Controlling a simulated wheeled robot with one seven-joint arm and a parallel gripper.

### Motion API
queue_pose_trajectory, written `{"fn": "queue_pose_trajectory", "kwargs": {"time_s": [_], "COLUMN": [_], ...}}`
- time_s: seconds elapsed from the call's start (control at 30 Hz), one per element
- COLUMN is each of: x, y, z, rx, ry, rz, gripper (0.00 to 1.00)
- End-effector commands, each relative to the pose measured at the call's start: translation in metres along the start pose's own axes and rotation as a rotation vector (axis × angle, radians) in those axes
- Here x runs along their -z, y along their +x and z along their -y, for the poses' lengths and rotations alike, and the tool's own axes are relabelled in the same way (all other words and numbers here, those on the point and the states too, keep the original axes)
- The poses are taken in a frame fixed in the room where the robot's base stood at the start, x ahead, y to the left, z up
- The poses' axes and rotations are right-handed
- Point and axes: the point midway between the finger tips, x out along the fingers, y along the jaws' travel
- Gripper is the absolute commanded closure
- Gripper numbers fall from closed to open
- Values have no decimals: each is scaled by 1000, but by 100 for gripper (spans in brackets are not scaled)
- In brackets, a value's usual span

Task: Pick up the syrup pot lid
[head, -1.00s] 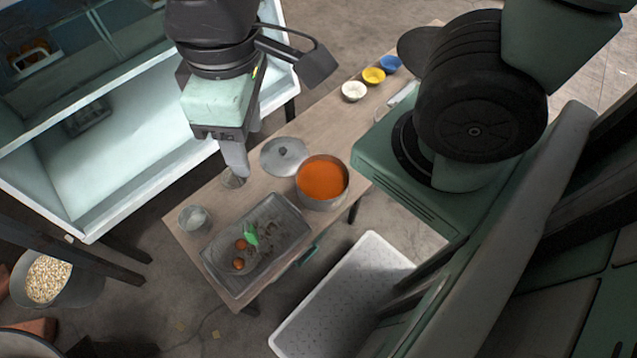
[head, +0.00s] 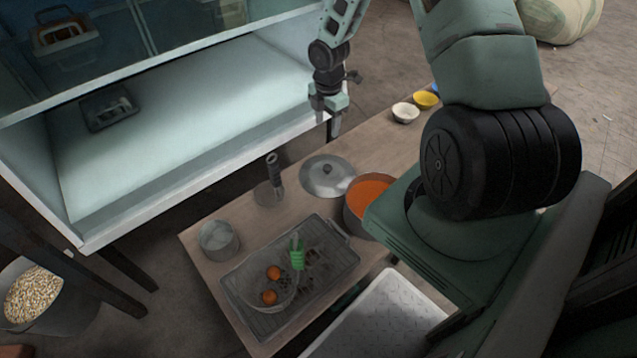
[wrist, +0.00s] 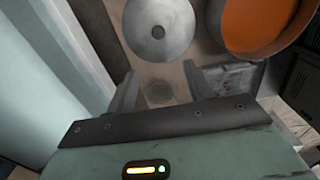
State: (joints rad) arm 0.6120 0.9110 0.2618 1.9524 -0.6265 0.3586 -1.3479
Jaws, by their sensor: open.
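The syrup pot lid (head: 318,184) is a round grey metal disc with a dark knob. It lies flat on the wooden table, beside the pot of orange liquid (head: 370,190). In the wrist view the lid (wrist: 148,14) shows at the top, cut off by the frame edge, with the pot (wrist: 256,22) to its right. My gripper (head: 330,124) is open and empty, raised above the table, apart from the lid. Its two fingers (wrist: 160,88) show in the wrist view, short of the lid.
A dark-handled utensil (head: 274,172) stands left of the lid. A metal pot (head: 217,240) and a tray (head: 340,262) with a clear bowl occupy the table front. Small bowls (head: 405,112) stand at the back. A white cabinet (head: 200,130) borders the left.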

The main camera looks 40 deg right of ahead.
Motion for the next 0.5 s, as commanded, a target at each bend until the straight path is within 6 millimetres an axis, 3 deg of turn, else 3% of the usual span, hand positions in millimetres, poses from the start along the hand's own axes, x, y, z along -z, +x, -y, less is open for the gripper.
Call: {"fn": "queue_pose_trajectory", "kwargs": {"time_s": [0.1,0.5], "x": [-10,-9], "y": [18,95], "z": [2,2], "rx": [0,2], "ry": [-19,-22], "rz": [-2,-2], "gripper": [47,47]}}
